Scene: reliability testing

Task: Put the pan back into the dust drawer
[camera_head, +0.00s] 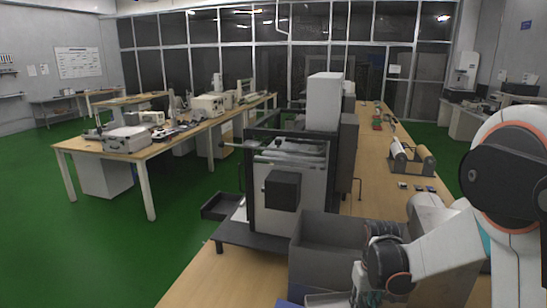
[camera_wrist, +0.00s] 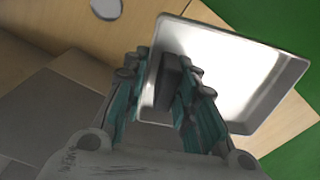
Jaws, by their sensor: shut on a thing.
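The pan (camera_wrist: 235,70) is a shallow, pale metal tray with a raised rim and a dark grip block (camera_wrist: 166,82) at its near side. My gripper (camera_wrist: 163,76) is shut on this block between its teal-padded fingers. In the head view, my gripper (camera_head: 368,298) is low at the bottom edge, with part of the pan (camera_head: 328,300) just left of it, mostly cut off. A dark, open-topped tray (camera_head: 218,208) juts out at the left of the bench machine. I cannot tell whether it is the dust drawer.
A grey open-topped bin (camera_head: 322,270) stands close behind my gripper on the wooden bench (camera_head: 205,285). The machine (camera_head: 290,200) with a dark frame stands beyond it. A roller device (camera_head: 410,158) is farther right. Green floor is open at the left.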

